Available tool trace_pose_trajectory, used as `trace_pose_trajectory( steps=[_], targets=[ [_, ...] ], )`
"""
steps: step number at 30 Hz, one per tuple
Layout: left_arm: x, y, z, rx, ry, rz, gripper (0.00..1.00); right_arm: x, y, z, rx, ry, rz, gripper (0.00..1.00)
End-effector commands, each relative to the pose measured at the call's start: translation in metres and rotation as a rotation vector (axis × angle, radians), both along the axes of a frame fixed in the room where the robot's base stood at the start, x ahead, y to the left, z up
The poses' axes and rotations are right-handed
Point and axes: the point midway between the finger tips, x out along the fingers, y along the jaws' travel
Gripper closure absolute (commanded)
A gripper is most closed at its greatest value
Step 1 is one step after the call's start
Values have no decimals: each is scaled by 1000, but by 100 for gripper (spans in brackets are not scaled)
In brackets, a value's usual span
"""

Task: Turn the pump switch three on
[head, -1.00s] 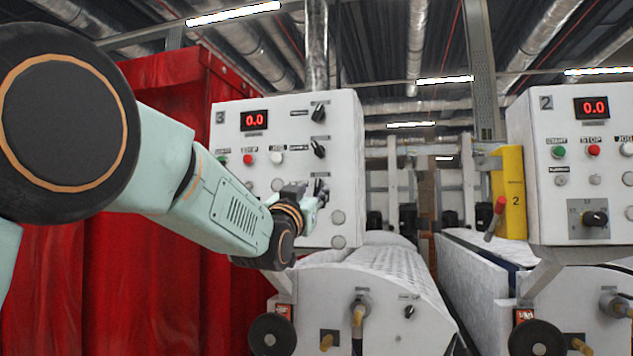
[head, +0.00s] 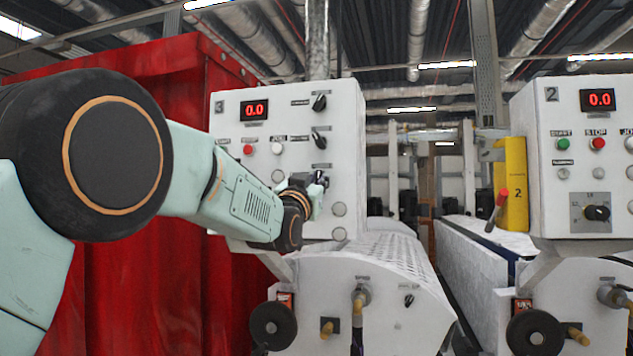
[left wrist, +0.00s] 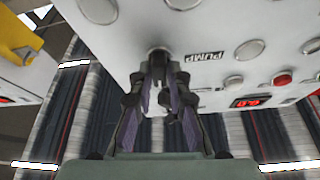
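The white control panel marked 3 (head: 230,175) carries black rotary switches in a column on its right side. The upper one (head: 319,102) and middle one (head: 319,138) are clear in the head view. My left gripper (head: 317,183) is at the spot below them, by the third label, and covers what is there. In the left wrist view, my left gripper's two dark fingers (left wrist: 167,72) point at the panel beside the PUMP label (left wrist: 205,57). A round silver base (left wrist: 158,50) shows at their tips. Whether the fingers grip a knob is hidden. My right gripper is out of view.
Red 0.0 display (head: 255,108) and small buttons sit on the panel's left. Two round silver caps (head: 339,209) lie below my gripper. A perforated white roller cover (head: 385,258) is under the panel. Panel 2 (head: 545,200) and a yellow post (head: 514,185) stand to the right.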

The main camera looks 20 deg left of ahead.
Motion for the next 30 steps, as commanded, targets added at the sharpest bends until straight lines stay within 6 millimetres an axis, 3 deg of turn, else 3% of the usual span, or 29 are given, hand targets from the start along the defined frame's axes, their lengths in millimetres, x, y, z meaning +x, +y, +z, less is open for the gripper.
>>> trace_pose_trajectory(
  steps=[5,14,30],
  targets=[
    [0,0,0,-1,1,1,100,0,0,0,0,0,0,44],
    [0,0,-1,11,1,0,100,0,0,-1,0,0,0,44],
    [0,1,0,379,6,0,100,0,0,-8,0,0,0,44]
  ],
)
